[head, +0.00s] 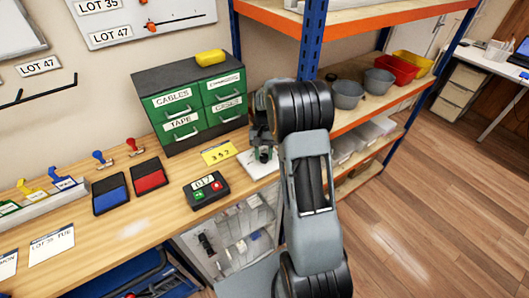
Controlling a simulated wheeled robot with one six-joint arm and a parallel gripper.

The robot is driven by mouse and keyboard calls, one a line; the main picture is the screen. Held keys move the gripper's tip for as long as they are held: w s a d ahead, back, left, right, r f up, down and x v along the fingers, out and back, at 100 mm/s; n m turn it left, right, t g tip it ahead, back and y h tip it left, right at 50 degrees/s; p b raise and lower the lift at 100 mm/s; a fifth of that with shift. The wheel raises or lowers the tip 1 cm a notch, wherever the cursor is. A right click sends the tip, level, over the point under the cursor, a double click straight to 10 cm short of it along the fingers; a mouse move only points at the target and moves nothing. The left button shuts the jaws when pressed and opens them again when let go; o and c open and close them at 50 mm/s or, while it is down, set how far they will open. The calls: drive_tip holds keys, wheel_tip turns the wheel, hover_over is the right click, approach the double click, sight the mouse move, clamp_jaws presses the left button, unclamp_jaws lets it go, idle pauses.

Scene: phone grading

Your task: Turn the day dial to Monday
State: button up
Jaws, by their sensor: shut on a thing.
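My gripper (264,155) points down at the right end of the wooden bench. It is shut on the knob of what appears to be the day dial, a small pale plate (254,169) lying flat on the bench. My gripper and arm hide most of the dial. Its day marks and pointer cannot be read from here. A paper card (51,244) reading "LOT 35 TUE" lies at the front left of the bench.
A yellow card (218,153) reading "352" and a dark counter box (206,190) with red and green buttons lie left of my gripper. A green drawer cabinet (190,105) stands behind. Blue (110,195) and red (149,176) ink pads lie further left. A blue shelf post (308,45) stands close behind my arm.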

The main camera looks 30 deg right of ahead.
drive_tip(key=n+h, duration=0.1)
drive_tip(key=n, duration=0.1)
drive_tip(key=n+h, duration=0.1)
drive_tip(key=n, duration=0.2)
drive_tip(key=shift+a+n+g, duration=0.15)
drive_tip(key=shift+n+g, duration=0.15)
drive_tip(key=n+h, duration=0.2)
drive_tip(key=n, duration=0.3)
drive_tip(key=shift+a, duration=0.15)
drive_tip(key=shift+n+t, duration=0.4)
drive_tip(key=o, duration=0.9)
drive_tip(key=v, duration=1.3)
drive_tip(key=shift+w+a+r+b, duration=0.2)
drive_tip(key=shift+r+b, duration=0.1)
drive_tip(key=shift+b, duration=0.05)
